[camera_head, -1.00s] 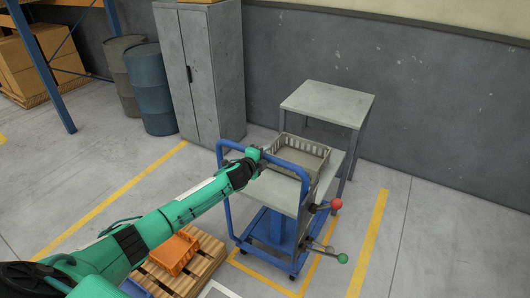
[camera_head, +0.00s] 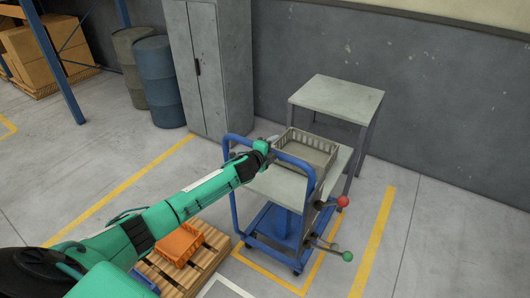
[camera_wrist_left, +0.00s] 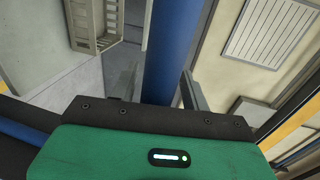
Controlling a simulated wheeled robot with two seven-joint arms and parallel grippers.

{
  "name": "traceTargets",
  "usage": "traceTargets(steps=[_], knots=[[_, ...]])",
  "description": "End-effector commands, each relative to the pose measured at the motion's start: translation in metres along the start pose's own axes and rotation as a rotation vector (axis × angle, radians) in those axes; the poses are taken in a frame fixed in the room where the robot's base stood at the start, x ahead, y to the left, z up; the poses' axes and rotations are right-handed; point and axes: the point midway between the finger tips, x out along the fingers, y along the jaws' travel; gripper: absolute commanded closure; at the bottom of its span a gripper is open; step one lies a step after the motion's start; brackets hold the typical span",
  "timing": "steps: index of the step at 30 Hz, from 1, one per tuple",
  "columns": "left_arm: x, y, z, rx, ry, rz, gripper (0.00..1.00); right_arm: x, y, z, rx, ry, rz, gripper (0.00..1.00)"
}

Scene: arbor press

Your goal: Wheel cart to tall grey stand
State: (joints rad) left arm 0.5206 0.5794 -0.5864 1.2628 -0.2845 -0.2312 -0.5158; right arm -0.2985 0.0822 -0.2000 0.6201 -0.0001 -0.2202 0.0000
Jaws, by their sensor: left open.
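The wheel cart (camera_head: 273,219) is blue with a grey top, a raised blue handle on its left side, and levers with a red knob (camera_head: 342,201) and a green knob (camera_head: 347,256). A grey slotted crate (camera_head: 304,163) sits on its top. The tall grey stand (camera_head: 336,96) is a grey-topped table just behind the cart, near the wall. My left gripper (camera_head: 268,147) is at the cart's handle. In the left wrist view the blue handle bar (camera_wrist_left: 166,50) runs between its two open fingers (camera_wrist_left: 162,92). My right gripper is not in view.
A grey cabinet (camera_head: 211,65) and two drums (camera_head: 158,80) stand along the back left. A wooden pallet (camera_head: 205,262) with an orange crate (camera_head: 179,244) lies left of the cart. Yellow lines mark the floor; the floor at right is clear.

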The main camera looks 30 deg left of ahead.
Motion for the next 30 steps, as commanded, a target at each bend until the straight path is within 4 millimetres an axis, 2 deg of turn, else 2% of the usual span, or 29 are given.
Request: traceTargets(steps=[5, 21, 25, 30], knots=[[-0.019, 0.002, 0.0, 0.002, 0.001, 0.001, 0.53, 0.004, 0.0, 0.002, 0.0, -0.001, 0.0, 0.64], [-0.106, 0.001, -0.001, 0.002, 0.002, 0.0, 0.53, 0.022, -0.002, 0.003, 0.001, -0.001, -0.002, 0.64], [-0.12, 0.001, -0.001, 0.001, 0.002, 0.001, 0.53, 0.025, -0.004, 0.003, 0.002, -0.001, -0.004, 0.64], [-0.129, -0.001, -0.001, 0.0, 0.001, 0.0, 0.53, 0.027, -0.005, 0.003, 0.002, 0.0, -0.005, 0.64]])
